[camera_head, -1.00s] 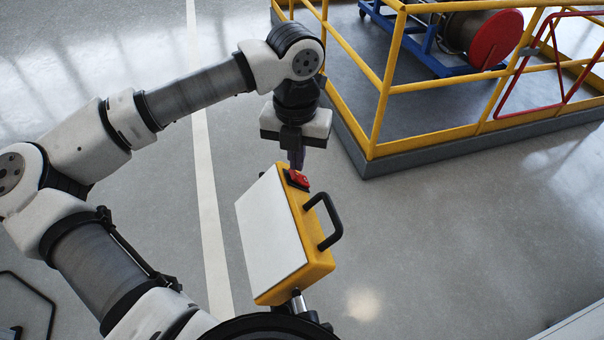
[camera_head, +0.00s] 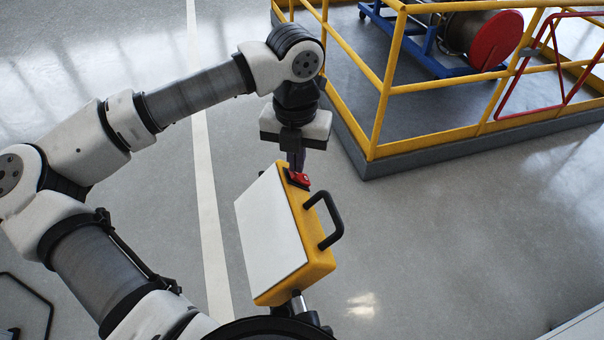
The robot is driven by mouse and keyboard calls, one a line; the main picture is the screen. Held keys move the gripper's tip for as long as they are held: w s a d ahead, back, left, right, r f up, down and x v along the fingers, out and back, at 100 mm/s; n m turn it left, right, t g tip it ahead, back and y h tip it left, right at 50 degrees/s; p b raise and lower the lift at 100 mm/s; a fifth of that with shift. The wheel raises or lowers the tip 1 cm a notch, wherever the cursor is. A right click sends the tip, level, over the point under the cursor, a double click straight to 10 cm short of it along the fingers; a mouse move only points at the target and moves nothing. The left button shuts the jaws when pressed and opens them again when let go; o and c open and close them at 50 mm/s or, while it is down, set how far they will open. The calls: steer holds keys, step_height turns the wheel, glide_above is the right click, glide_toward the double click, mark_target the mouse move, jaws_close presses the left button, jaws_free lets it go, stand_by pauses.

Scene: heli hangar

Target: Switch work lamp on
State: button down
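The work lamp (camera_head: 270,240) stands on a post at the lower middle, with a yellow housing, a pale flat front panel facing left and a black carry handle (camera_head: 333,222) on its right. A red rocker switch (camera_head: 299,180) sits on its top edge. My gripper (camera_head: 297,168) points down from above with its narrow dark fingers together as one piece. The fingertips are at the far side of the red switch and appear to touch it; the exact contact is hidden. Nothing shows held between them.
A yellow railing (camera_head: 378,110) on a grey platform stands at the upper right. Behind it are a blue cart (camera_head: 432,55) and a red-ended reel (camera_head: 496,40). The grey floor to the lamp's right is clear. A white line (camera_head: 208,210) runs along the floor at left.

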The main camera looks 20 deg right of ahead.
step_height(320, 180, up, 7)
steer(key=p, duration=0.3)
stand_by(0.6)
stand_by(0.4)
